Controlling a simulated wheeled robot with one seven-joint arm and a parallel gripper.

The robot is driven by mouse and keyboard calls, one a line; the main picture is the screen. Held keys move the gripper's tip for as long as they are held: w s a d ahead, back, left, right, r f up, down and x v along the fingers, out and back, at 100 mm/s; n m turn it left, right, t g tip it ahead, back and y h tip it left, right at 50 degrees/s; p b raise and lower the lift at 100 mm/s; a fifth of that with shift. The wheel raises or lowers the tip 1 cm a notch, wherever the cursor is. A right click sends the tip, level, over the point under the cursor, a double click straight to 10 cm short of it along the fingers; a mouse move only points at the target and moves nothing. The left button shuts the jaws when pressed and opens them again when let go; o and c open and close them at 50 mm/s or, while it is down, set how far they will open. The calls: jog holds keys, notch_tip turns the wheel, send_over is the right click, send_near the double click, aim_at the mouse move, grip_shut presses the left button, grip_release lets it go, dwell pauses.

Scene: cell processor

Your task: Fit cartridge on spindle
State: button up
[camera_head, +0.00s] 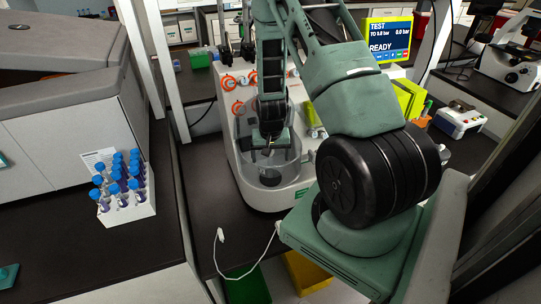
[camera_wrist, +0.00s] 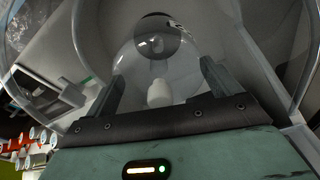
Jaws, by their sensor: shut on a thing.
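My gripper (camera_head: 270,143) points down inside the clear round housing of the white processor. In the wrist view, the two dark fingers (camera_wrist: 160,88) stand on either side of a clear, bell-shaped piece, which I take to be the cartridge (camera_wrist: 132,66), with a pale rounded knob in its middle. My gripper is shut on it. Beyond it shows a dark round part (camera_wrist: 157,24), perhaps at the spindle. I cannot tell whether the cartridge touches it. In the head view my gripper hides most of the cartridge.
The clear housing wall (camera_head: 240,165) closely surrounds my gripper. The white processor (camera_head: 225,97) has orange-ringed ports, and a screen (camera_head: 388,38) reads READY. A white rack (camera_head: 130,205) of blue-capped tubes stands left. A white cable (camera_head: 245,270) lies in front.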

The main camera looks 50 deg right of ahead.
aim_at(270, 162)
jog(key=shift+f+b, duration=1.4)
jog(key=shift+f, duration=0.3)
jog(key=shift+r, duration=0.1)
jog(key=shift+r+p, duration=1.1)
jog(key=shift+r, duration=0.3)
jog(key=shift+f+b, duration=1.5)
jog(key=shift+f, duration=0.05)
dwell(0.9)
jog(key=o, duration=1.4)
jog(key=shift+o, duration=0.2)
jog(key=shift+r, duration=0.15)
notch_tip(270, 162, up, 17)
jog(key=s+a+b, duration=0.1)
jog(key=a+b, duration=0.1)
jog(key=shift+s, duration=0.35)
